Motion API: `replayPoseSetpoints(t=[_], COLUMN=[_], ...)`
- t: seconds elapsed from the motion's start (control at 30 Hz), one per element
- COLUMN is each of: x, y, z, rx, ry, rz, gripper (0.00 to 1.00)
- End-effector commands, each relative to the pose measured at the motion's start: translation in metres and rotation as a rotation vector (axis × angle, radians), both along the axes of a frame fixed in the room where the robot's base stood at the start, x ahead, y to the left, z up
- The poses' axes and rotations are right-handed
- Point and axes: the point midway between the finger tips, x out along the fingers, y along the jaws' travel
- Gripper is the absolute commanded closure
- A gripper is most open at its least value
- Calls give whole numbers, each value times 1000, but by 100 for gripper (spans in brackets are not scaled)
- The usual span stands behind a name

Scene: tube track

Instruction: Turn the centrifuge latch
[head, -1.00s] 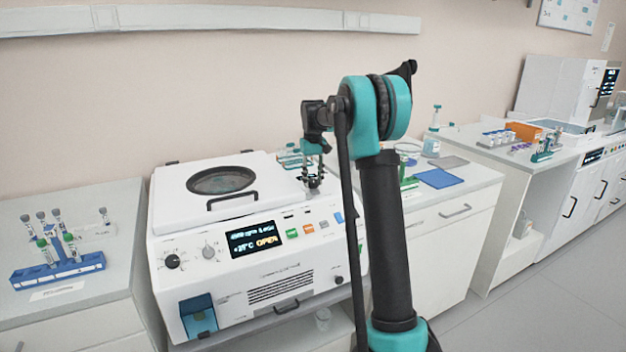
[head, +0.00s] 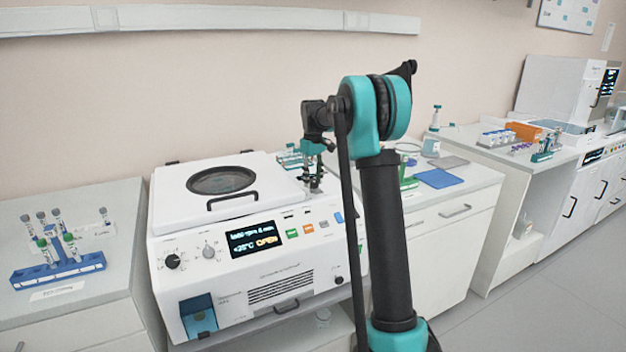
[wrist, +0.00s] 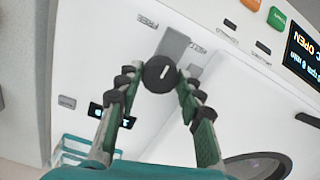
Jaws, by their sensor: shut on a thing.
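The white centrifuge (head: 275,271) stands on the bench with its lid (head: 172,196) down, and its display (head: 255,239) reads OPEN. The latch shows in the wrist view as a round black knob (wrist: 160,74) with a short white mark, beside a grey plate (wrist: 173,44) on the white top. My gripper (wrist: 160,80) is over the right end of the centrifuge top, its two fingers closed against opposite sides of the knob. In the head view my gripper (head: 314,186) points down there, and the knob is too small to make out.
A blue tube rack (head: 58,270) stands on the left bench. A blue mat (head: 437,178) and a green-based item lie on the right counter. The lid handle (head: 232,200) and the lid's dark round window (head: 221,180) are near my gripper.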

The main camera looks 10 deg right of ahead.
Motion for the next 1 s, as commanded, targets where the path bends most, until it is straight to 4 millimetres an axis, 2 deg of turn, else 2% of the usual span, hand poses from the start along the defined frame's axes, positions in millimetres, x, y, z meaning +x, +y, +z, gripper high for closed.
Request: replayPoseSetpoints(t=[0.07,0.1,0.23,0.53,0.67,0.77,1.0], x=[0,0,0,0,0,0,0], y=[0,0,0,0,0,0,0], z=[0,0,0,1,10,26,76], rx=[0,0,0,0,0,0,0], ry=[-1,-1,0,0,0,0,0], rz=[0,0,0,0,0,0,0], gripper=[92,59,42,42,42,42,42])
